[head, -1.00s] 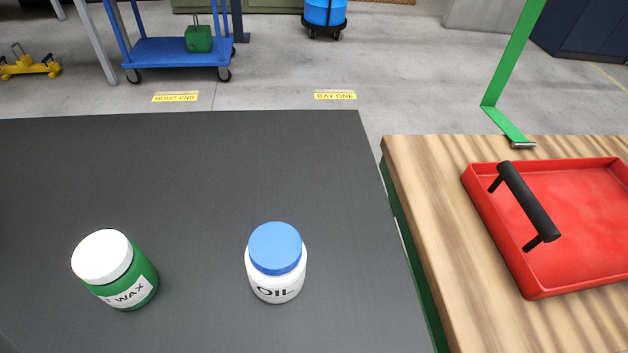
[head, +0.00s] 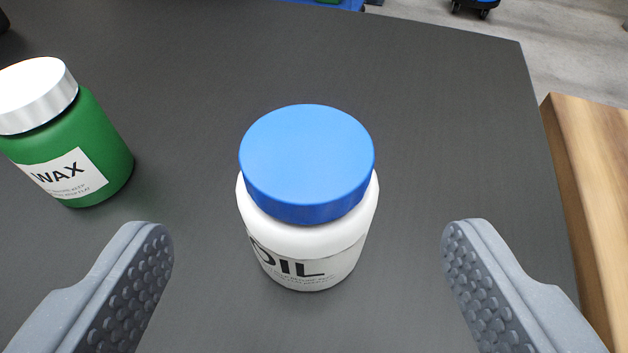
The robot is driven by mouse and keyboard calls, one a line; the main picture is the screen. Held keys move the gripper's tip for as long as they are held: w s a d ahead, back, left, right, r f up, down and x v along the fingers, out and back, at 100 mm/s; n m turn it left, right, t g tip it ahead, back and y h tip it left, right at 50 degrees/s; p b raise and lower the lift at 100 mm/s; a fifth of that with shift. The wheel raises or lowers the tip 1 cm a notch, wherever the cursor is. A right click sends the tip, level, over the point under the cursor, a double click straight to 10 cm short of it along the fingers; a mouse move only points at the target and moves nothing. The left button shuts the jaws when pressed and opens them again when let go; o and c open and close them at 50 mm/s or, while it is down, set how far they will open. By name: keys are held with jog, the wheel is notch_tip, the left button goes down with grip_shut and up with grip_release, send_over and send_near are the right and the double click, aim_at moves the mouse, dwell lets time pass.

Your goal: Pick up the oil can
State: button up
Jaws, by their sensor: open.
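The oil can (head: 306,235) is a white jar with a blue lid and a label reading OIL. It stands upright on the dark table top in the middle of the view. My gripper (head: 308,245) is open, with one grey, studded finger at the lower left and the other at the lower right. The oil can appears between and just beyond the fingertips, and neither finger touches it. There is a clear gap on both sides.
A green wax jar (head: 75,150) with a white lid stands left of the oil can, near the left finger. The dark table top (head: 430,110) is bare behind and to the right. A wooden bench (head: 598,180) lies beyond the table's right edge.

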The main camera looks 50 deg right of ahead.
aim_at(303, 164)
jog(key=b+x, duration=0.1)
jog(key=x, duration=0.9)
jog(key=shift+w+b, duration=0.2)
jog(key=shift+b, duration=0.15)
jog(key=shift+c, duration=0.4)
jog(key=c, duration=1)
